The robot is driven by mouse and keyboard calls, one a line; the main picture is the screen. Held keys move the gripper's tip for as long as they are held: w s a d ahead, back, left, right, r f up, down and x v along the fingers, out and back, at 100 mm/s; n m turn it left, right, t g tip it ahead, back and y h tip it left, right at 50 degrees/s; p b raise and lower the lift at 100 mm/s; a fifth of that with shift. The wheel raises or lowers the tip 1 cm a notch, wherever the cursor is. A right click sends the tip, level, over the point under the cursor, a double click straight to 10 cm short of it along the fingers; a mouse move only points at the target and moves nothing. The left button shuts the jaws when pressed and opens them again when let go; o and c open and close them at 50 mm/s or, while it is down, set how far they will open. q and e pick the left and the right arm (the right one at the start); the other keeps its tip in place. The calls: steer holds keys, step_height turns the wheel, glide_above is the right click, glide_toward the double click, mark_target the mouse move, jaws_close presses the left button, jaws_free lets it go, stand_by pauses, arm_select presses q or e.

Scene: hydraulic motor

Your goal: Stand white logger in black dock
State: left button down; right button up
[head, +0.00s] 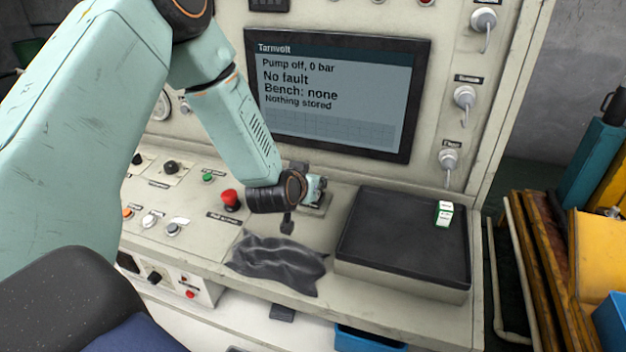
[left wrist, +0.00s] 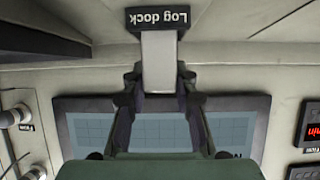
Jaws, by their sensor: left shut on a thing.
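My left gripper (left wrist: 158,85) is shut on a pale, whitish block, the white logger (left wrist: 159,62), between its two dark fingers. The logger's far end meets a black block lettered "Log dock" (left wrist: 152,18), upside down at the top of the left wrist view. I cannot tell whether the logger sits inside the dock or only in front of it. In the head view my left gripper (head: 316,188) is at the console ledge below the screen, partly behind its own wrist. The logger cannot be made out there. My right gripper is not in view.
A screen (head: 335,95) stands behind the gripper. A crumpled dark cloth (head: 277,262) lies in front of it. A black-topped pad (head: 390,240) at right carries a small white and green item (head: 444,214). A red button (head: 230,198) and several knobs are at left.

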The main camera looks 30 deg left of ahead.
arm_select(q)
steer(key=c, duration=1.2)
jaws_free()
steer(key=shift+w+a+f, duration=0.1)
steer(key=shift+w+f, duration=0.05)
steer(key=shift+f, duration=0.1)
steer(key=shift+o, duration=0.8)
steer(key=shift+r, duration=0.15)
steer(key=shift+r, duration=0.3)
steer(key=p+v, duration=0.1)
steer(key=v, duration=1.1)
steer(key=shift+f, duration=0.15)
steer(key=shift+f, duration=0.1)
